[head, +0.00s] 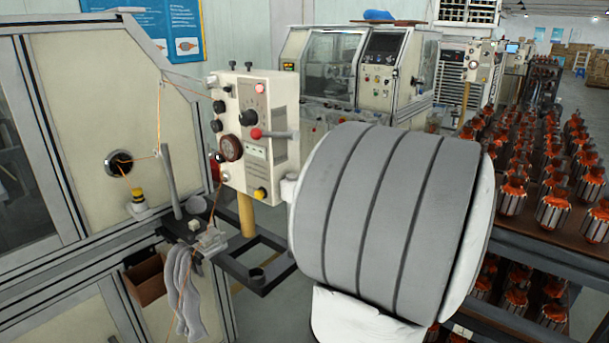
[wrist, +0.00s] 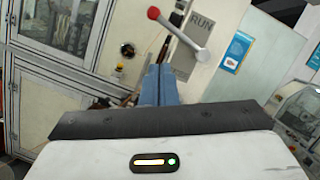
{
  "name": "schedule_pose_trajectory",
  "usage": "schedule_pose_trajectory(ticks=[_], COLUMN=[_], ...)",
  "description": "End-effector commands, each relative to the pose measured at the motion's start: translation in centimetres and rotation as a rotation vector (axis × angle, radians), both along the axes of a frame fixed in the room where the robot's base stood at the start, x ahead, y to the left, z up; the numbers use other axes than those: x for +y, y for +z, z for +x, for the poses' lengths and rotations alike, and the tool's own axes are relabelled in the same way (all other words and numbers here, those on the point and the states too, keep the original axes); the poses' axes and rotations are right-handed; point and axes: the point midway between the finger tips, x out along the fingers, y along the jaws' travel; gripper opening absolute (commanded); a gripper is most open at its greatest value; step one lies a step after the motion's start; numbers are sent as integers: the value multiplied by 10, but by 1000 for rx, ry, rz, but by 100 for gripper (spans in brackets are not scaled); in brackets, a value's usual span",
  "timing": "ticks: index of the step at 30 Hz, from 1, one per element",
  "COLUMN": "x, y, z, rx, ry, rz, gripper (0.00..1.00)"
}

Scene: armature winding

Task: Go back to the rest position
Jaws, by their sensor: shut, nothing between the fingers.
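My gripper (wrist: 160,84) shows in the wrist view as two blue-grey fingers pressed together, with nothing between them. It points toward the front of the winding machine's control box (wrist: 215,25). A grey lever with a red knob (wrist: 153,13) lies just beyond the fingertips; I cannot tell whether they touch. In the head view, the control box (head: 252,130) stands left of my large grey arm link, with the red-knobbed lever (head: 268,134) on its front. My gripper is hidden in the head view.
A cream machine cabinet (head: 95,90) with copper wire stands at the left. A black bracket (head: 255,265) juts out below the control box. Racks of orange-wound armatures (head: 510,190) fill the right. Another machine (head: 335,65) stands behind. Some grey floor is clear between them.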

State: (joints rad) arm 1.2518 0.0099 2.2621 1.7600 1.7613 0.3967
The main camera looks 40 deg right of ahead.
Motion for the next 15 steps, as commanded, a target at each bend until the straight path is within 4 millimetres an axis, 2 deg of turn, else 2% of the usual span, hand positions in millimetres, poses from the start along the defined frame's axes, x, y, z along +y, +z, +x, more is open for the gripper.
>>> schedule_pose_trajectory(ticks=[6, 15], x=[-4, -4], y=[-3, -3], z=[-12, -12], rx=[0, 0], ry=[0, 2], rz=[0, 0], gripper=[0, 0])
